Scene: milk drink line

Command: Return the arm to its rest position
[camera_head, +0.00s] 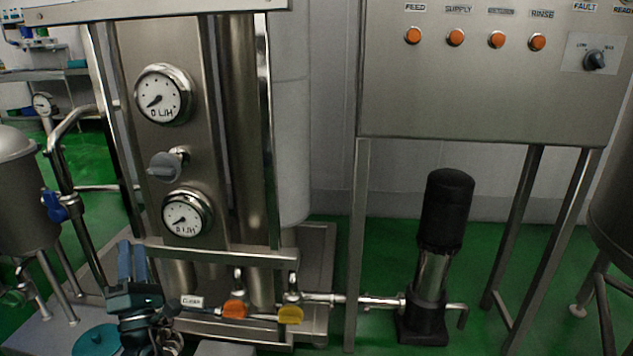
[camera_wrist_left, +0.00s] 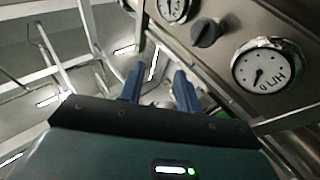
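My left gripper (camera_head: 132,248) is low at the left of the head view, in front of the lower left of the steel gauge panel (camera_head: 208,100). Its two blue fingers point up. In the left wrist view the fingers of the left gripper (camera_wrist_left: 158,82) stand apart with nothing between them, so it is open and empty. My right gripper is in neither view.
The panel carries an upper gauge (camera_head: 163,95), a grey knob (camera_head: 166,165) and a lower gauge (camera_head: 187,214). Orange (camera_head: 234,309) and yellow (camera_head: 290,315) valve handles sit below. A black pump (camera_head: 445,210) stands right; a blue-handled valve (camera_head: 54,206) is left.

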